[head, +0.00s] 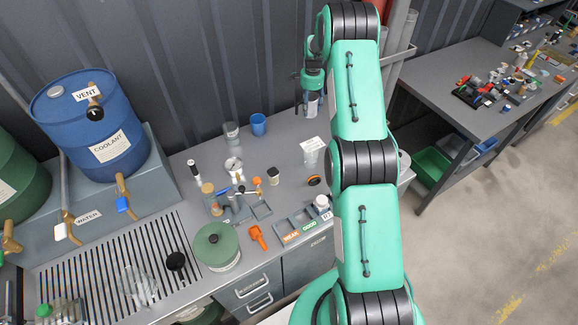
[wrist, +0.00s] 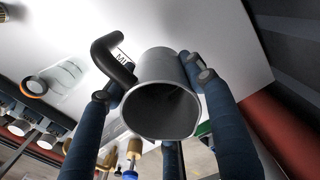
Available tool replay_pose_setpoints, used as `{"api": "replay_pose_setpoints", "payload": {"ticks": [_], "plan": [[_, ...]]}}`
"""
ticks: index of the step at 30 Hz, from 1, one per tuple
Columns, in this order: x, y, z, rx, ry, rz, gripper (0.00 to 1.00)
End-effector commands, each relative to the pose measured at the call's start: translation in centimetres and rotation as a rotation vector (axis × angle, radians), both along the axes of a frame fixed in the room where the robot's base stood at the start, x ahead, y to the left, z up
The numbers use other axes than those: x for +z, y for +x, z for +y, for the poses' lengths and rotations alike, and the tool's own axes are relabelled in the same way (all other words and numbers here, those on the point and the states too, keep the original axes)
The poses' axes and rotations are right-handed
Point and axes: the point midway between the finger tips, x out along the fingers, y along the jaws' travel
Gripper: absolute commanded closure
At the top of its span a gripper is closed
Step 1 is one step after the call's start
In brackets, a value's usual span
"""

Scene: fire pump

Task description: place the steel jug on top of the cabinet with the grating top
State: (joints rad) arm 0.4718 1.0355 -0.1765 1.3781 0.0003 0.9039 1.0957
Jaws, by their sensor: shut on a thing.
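The steel jug, a grey open cylinder with a dark curved handle, fills the middle of the wrist view (wrist: 165,105), its mouth facing the camera. My gripper (wrist: 155,85) has its dark blue fingers on both sides of the jug and is shut on it. In the head view my gripper (head: 312,85) hangs over the back of the bench, and the jug (head: 312,104) shows small and partly hidden beneath it. The cabinet with the grating top (head: 60,262) is at the lower left, well left of my gripper.
On the grating stand a clear glass vessel (head: 138,285) and a black round object (head: 175,261). A green-lidded pot (head: 217,245) stands beside the grating. Blue coolant drum (head: 95,125) is behind it. The bench between holds a blue cup (head: 258,124), bottles and small trays.

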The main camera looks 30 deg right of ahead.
Motion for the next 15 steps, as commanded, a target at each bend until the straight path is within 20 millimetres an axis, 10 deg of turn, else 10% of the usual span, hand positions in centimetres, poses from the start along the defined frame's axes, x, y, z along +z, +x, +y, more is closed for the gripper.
{"api": "replay_pose_setpoints", "payload": {"ticks": [15], "plan": [[-2.9,0.0,0.1,0.001,0.001,0.001,0.81]]}}
